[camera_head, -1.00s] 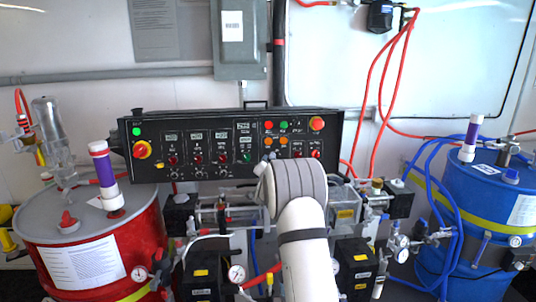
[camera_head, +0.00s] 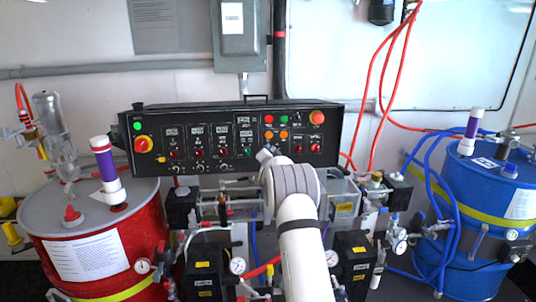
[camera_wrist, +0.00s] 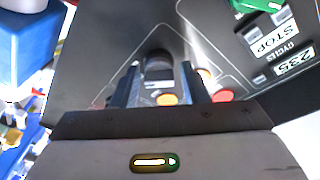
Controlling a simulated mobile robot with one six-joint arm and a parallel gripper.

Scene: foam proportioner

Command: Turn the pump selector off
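The black control panel (camera_head: 190,118) stands on the far side of the equipment, with several knobs, buttons and small displays. My gripper (camera_wrist: 160,85) is at the right half of the panel face. In the wrist view its two dark fingers are apart, with a gap between them. A dark knob (camera_wrist: 158,66), which looks like the pump selector, shows in that gap. I cannot tell whether the fingers touch it, and its setting is not readable. In the head view my wrist hides the fingertips and this part of the panel.
A green knob (camera_wrist: 255,4) and orange (camera_wrist: 168,99) and red (camera_wrist: 222,96) round parts are close by on the panel. A red drum (camera_head: 95,235) stands left, a blue drum (camera_head: 490,200) right with blue hoses. Pumps and gauges crowd the space below the panel.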

